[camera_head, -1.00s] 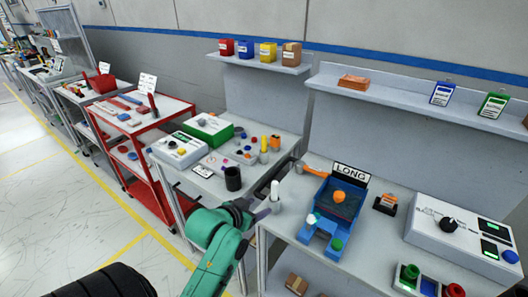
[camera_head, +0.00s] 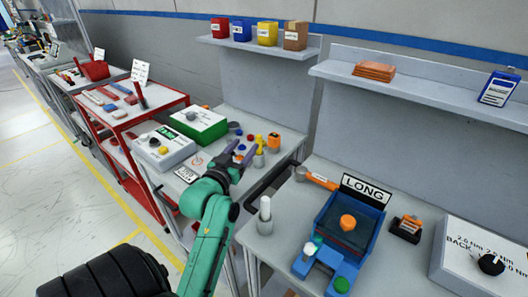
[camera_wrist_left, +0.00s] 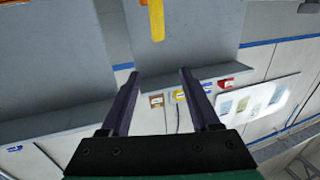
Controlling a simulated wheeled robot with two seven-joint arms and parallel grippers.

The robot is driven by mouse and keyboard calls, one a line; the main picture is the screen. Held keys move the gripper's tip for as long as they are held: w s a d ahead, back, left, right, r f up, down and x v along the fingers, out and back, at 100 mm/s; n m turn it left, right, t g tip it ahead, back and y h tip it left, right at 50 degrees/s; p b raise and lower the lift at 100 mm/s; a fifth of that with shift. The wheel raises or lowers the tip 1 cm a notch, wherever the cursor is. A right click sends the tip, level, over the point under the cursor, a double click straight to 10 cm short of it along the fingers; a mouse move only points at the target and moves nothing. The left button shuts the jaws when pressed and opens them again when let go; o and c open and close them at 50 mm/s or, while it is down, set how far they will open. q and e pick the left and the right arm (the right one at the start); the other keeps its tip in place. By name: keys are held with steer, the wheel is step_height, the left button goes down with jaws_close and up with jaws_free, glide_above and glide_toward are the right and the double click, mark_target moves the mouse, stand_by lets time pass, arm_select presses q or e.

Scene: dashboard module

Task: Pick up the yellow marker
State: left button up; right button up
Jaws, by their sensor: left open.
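The yellow marker (camera_head: 260,143) stands upright in a small grey holder (camera_head: 259,159) on the bench left of centre in the head view. A yellow stick-shaped thing, which looks like the marker, shows at the top of the left wrist view (camera_wrist_left: 156,20), beyond the fingertips. My left gripper (camera_head: 241,155) is just left of the marker in the head view, its purple fingers pointing toward the back of the bench. In the left wrist view the fingers (camera_wrist_left: 159,75) are apart with nothing between them. I cannot tell the exact gap to the marker. My right gripper is not in view.
An orange container (camera_head: 274,142) stands right of the marker. Several small coloured parts lie behind the gripper, and a green box (camera_head: 199,124) stands to the left.

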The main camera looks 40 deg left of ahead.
mark_target(259, 151)
arm_select(q)
step_height(259, 151, down, 4)
steer(key=b, duration=0.3)
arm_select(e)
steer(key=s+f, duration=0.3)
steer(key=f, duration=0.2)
arm_select(q)
steer(key=p+x, duration=0.3)
steer(key=x, duration=1.1)
steer(key=shift+w+f, duration=0.15)
steer(key=shift+f, duration=0.2)
steer(key=shift+r, duration=0.1)
jaws_close()
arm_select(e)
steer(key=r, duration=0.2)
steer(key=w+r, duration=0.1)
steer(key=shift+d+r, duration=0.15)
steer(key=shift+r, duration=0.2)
